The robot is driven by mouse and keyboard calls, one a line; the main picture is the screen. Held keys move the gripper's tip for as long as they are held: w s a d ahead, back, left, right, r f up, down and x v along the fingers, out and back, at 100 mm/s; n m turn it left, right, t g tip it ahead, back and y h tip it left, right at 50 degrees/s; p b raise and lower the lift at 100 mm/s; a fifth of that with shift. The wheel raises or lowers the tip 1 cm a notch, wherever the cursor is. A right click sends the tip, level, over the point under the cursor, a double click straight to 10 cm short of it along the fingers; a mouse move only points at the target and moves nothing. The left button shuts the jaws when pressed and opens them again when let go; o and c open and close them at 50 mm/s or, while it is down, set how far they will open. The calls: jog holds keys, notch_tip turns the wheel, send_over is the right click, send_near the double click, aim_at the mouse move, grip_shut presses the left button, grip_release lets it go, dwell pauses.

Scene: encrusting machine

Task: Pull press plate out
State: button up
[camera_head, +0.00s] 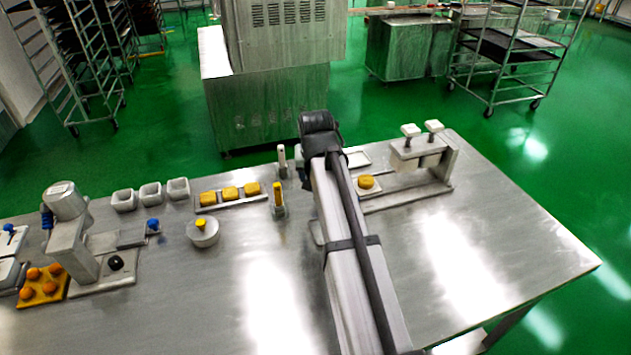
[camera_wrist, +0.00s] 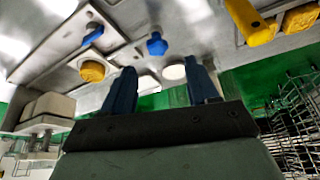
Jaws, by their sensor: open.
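A flat metal plate carrying one yellow cake (camera_head: 367,182) projects from the press (camera_head: 425,160) with two white knobs, at the back right of the table. In the wrist view a metal plate (camera_wrist: 60,60) at upper left bears a yellow round cake (camera_wrist: 92,70) and a blue handle (camera_wrist: 92,34). A blue knob (camera_wrist: 157,44) shows beyond the gap between my fingers. My gripper (camera_wrist: 162,86) is open, with its two dark blue fingers apart and nothing visibly held. In the head view my arm hides the fingers and part of the plate.
A yellow-topped post (camera_head: 278,195) stands left of my arm, and shows large in the wrist view (camera_wrist: 250,22). The front right table is clear.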

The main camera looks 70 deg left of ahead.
jog(key=v, duration=0.6)
jog(key=shift+d+r, duration=0.2)
jog(key=shift+r, duration=0.2)
jog(key=shift+s, duration=0.1)
